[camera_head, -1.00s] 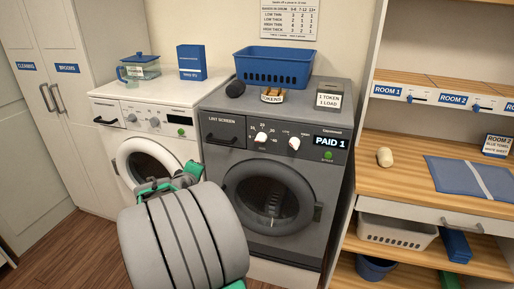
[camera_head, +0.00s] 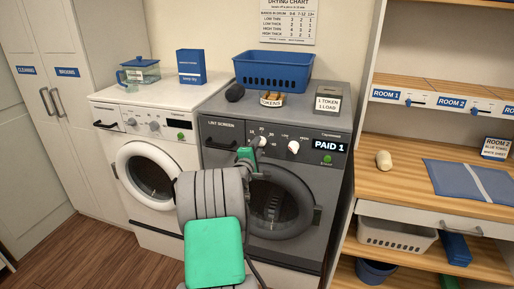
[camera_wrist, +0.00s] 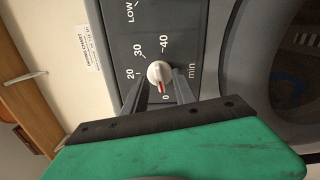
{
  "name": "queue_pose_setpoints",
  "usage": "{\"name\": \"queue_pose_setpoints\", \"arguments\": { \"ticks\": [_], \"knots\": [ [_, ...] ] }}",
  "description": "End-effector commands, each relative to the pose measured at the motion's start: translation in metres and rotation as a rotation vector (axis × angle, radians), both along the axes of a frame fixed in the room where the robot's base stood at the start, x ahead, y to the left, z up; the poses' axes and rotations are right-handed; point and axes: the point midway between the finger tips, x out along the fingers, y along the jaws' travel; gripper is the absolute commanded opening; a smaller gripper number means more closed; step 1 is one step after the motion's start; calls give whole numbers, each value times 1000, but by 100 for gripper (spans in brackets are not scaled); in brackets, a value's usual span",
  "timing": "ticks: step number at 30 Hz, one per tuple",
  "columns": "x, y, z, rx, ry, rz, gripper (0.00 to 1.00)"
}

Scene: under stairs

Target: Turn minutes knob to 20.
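The minutes knob (camera_wrist: 159,73) is white with a red mark and sits on the dark dryer panel (camera_wrist: 120,40). In the wrist view its red mark points down toward the 0 label; 20, 30 and 40 show on its left and upper side. It also shows in the head view (camera_head: 259,141), just above my gripper (camera_head: 247,160). In the wrist view my gripper (camera_wrist: 160,80) is open, one finger on each side of the knob. Narrow gaps seem to remain between fingers and knob. The lower-left part of the scale is hidden by a finger.
A second white knob (camera_head: 293,147) is just right, beside the PAID 1 display (camera_head: 330,142) and green button (camera_head: 327,159). The dryer's round door (camera_head: 270,200) is below. A blue basket (camera_head: 273,70) and a token holder (camera_head: 272,99) stand on top.

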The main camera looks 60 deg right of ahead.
Motion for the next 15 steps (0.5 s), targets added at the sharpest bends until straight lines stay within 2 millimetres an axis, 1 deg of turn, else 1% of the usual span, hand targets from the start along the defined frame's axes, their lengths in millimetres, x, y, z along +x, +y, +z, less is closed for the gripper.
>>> {"name": "queue_pose_setpoints", "arguments": {
  "ticks": [1,2,13,15],
  "knots": [
    [0,0,0,0,0,0,33],
    [0,0,0,0,0,0,30],
    [0,0,0,0,-1,0,0],
    [0,1,0,0,-1,0,0]
  ]
}}
